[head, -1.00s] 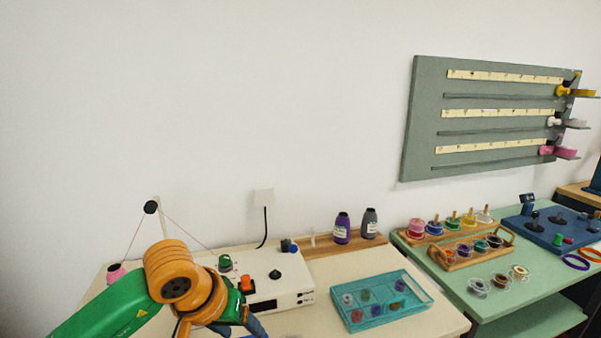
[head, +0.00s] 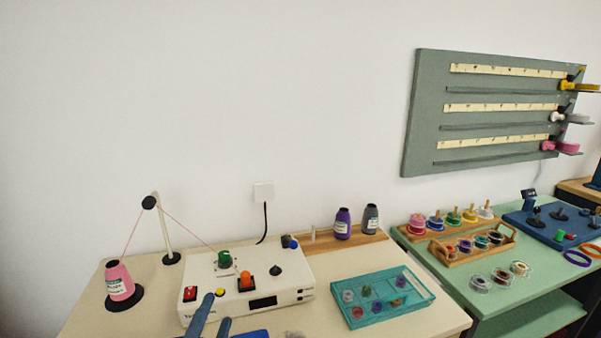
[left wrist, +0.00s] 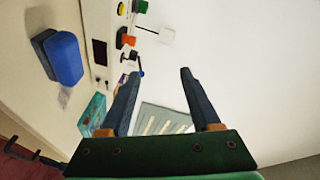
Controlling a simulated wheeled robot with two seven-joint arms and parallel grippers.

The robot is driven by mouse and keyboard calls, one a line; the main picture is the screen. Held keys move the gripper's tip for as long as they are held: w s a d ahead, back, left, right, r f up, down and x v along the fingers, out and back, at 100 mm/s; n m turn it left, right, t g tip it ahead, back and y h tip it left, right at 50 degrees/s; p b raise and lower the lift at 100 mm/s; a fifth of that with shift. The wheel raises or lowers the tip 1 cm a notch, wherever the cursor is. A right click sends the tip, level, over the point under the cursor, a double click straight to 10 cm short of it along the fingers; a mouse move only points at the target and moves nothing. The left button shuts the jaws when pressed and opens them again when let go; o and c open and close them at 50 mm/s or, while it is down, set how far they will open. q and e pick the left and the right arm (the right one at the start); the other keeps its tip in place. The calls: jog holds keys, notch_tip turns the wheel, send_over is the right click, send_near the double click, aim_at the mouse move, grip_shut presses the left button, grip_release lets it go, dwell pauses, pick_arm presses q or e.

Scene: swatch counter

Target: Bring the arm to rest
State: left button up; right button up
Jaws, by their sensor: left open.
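My left gripper (head: 216,309) shows only as two blue fingers at the bottom edge of the head view, in front of the white winding machine (head: 250,284). In the left wrist view the gripper (left wrist: 160,76) is open, its two fingers well apart with nothing between them. The rest of the left arm is out of the head view. My right gripper is in neither view.
A pink thread cone (head: 119,281) and a thread post (head: 166,232) stand left of the machine. A teal tray (head: 420,300) with bobbins lies to its right. Wooden bobbin racks (head: 440,256) stand on the green table (head: 548,293). A blue object (left wrist: 66,57) lies near the left gripper.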

pick_arm(q)
jog(key=s+a+f+n+g+y, duration=0.1)
jog(key=s+f+n+g, duration=0.2)
jog(key=f, duration=0.3)
jog(key=s+a+f+n+g, duration=0.2)
jog(key=s+f+n+g, duration=0.15)
jog(key=f, duration=0.25)
jog(key=s+d+f+n+g+h, duration=0.1)
jog(key=s+f+n+g, duration=0.3)
jog(key=s, duration=0.4)
jog(key=s+f+n+g, duration=0.1)
jog(key=s+f+g, duration=0.3)
jog(key=s+f, duration=0.3)
notch_tip(320, 180, down, 15)
jog(key=s, duration=0.2)
jog(key=s+a+f+g, duration=0.2)
jog(key=s+f, duration=0.8)
jog(key=s, duration=0.2)
jog(key=shift+s, duration=0.15)
jog(key=shift+m, duration=0.25)
